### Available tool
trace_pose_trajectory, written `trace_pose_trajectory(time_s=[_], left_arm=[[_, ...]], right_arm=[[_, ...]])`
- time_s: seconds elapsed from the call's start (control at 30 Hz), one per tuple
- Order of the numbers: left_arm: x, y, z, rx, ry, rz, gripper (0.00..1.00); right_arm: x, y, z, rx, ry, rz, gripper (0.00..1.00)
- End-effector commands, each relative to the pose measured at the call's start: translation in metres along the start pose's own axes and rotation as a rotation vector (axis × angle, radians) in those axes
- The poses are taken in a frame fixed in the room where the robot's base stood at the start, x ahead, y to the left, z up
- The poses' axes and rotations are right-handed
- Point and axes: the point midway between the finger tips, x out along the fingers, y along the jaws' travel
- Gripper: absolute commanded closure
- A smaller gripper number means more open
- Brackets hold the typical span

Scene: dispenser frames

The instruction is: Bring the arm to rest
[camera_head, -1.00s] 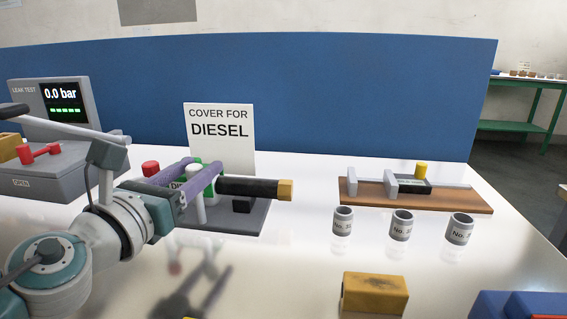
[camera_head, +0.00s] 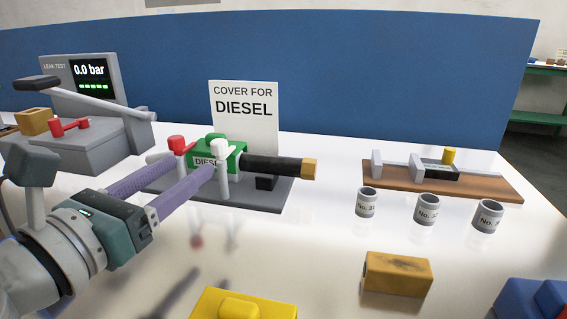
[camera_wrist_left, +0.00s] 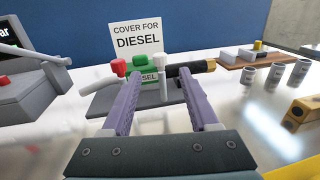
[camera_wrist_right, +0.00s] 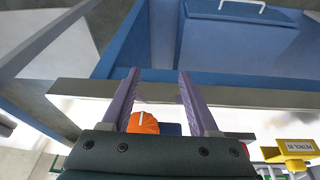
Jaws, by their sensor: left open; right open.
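My left gripper (camera_head: 190,169) is open with purple fingers apart, just in front of the green DIESEL block (camera_head: 228,156) on its grey base (camera_head: 255,200). In the left wrist view the fingers (camera_wrist_left: 162,82) show nothing held, with the block, its red knob (camera_wrist_left: 118,68) and white knob (camera_wrist_left: 160,59) beyond them. A black rod with a brass end (camera_head: 309,169) sticks out right of the block. My right gripper is out of the head view; the right wrist view shows its open fingers (camera_wrist_right: 159,74), empty, with an orange knob (camera_wrist_right: 143,123) visible between them.
A leak tester (camera_head: 90,85) reading 0.0 bar stands at left. Three numbered cups (camera_head: 427,209), a brass block (camera_head: 398,274) and a brown board (camera_head: 490,185) lie right. A yellow part (camera_head: 240,304) and a blue one (camera_head: 530,300) sit in front. White table between is bare.

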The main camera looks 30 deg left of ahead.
Motion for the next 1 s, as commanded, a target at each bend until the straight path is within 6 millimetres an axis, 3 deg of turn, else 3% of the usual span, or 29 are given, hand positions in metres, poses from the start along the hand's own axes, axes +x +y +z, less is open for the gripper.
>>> trace_pose_trajectory(time_s=[0.2,0.7,0.77,0.87,1.0], left_arm=[[-0.009,0.000,0.000,-0.001,0.000,-0.001,0.40],[-0.009,0.002,0.007,-0.047,-0.006,0.018,0.40],[-0.010,0.007,0.019,-0.140,-0.018,0.057,0.40],[-0.016,0.024,0.047,-0.436,-0.048,0.182,0.40],[-0.040,0.052,0.071,-1.085,-0.080,0.485,0.40]], right_arm=[[0.002,0.001,0.001,-0.003,-0.001,0.002,0.40],[-0.003,0.001,-0.001,-0.003,-0.001,0.003,0.40],[-0.010,0.001,-0.003,-0.003,-0.001,0.003,0.40],[-0.031,0.002,-0.009,-0.003,-0.001,0.003,0.40],[-0.072,0.003,-0.023,-0.003,-0.001,0.003,0.40]])
